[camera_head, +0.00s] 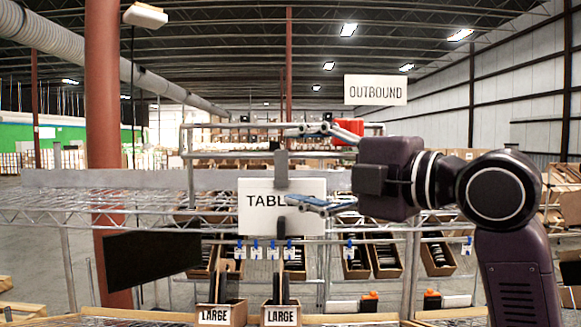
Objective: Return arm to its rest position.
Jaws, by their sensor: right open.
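My right arm comes in from the right edge, with dark purple links raised high in front of the shelving. Its gripper (300,166) points left, with one finger above and one below, spread wide apart. Nothing shows between the fingers; the white TABLE sign (262,221) is seen behind them, its right part covered by the lower finger. No left arm or left gripper shows in the view.
A wire shelf (100,203) spans the view. Tilted cartons (388,258) with dark contents sit beyond it. Two cartons labelled LARGE (281,316) stand low in front. An OUTBOUND sign (375,90) hangs above. A dark panel (150,259) is at left, near a red column (103,90).

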